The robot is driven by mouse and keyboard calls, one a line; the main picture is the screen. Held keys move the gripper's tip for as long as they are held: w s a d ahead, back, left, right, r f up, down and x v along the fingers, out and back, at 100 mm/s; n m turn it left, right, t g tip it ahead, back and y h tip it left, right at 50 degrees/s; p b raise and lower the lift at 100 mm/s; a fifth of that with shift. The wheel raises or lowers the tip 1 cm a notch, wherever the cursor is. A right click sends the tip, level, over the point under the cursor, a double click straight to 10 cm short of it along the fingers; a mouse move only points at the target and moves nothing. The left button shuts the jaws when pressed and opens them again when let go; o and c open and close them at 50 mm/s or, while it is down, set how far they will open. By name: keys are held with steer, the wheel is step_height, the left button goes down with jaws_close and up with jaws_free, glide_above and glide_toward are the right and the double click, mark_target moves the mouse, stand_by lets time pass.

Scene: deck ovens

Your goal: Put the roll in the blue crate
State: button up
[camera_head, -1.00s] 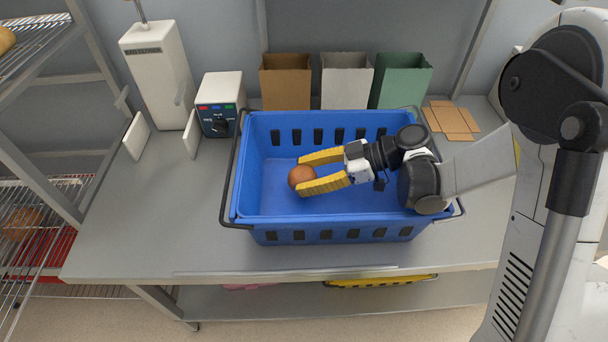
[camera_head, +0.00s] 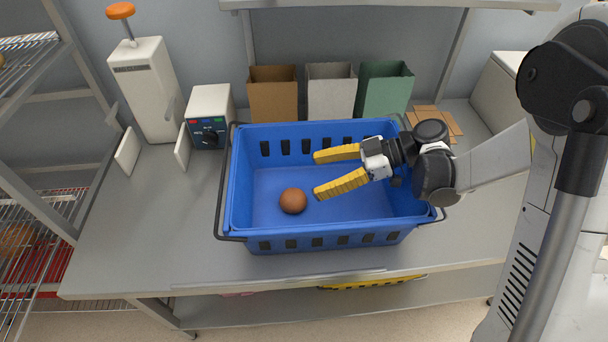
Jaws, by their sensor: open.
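The roll (camera_head: 293,201) is round and brown and lies inside the blue crate (camera_head: 330,242), left of its middle, on the crate's floor. The crate stands on the grey table with its black handles folded to the sides. My gripper (camera_head: 317,174) has yellow fingers, spread apart and empty. It reaches in over the crate from the right, and its fingertips are to the right of the roll and apart from it.
Brown (camera_head: 274,98), white (camera_head: 331,92) and green (camera_head: 384,90) bags stand behind the crate. A white machine with a dial (camera_head: 209,118) and a tall white device (camera_head: 146,92) stand at the left. A wire rack (camera_head: 38,240) is at far left. The table left of the crate is clear.

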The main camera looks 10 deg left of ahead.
steer(key=s+d+r+m+t+h, duration=0.4)
steer(key=s+d+m+h, duration=0.2)
steer(key=d+m, duration=0.3)
steer(key=s+d+r+m+t+h, duration=0.5)
steer(key=d+m, duration=0.5)
steer(key=d, duration=0.3)
steer(key=shift+s+d+m+h, duration=0.3)
steer(key=shift+s+d+h, duration=0.1)
steer(key=shift+s+h, duration=0.4)
steer(key=shift+w, duration=0.1)
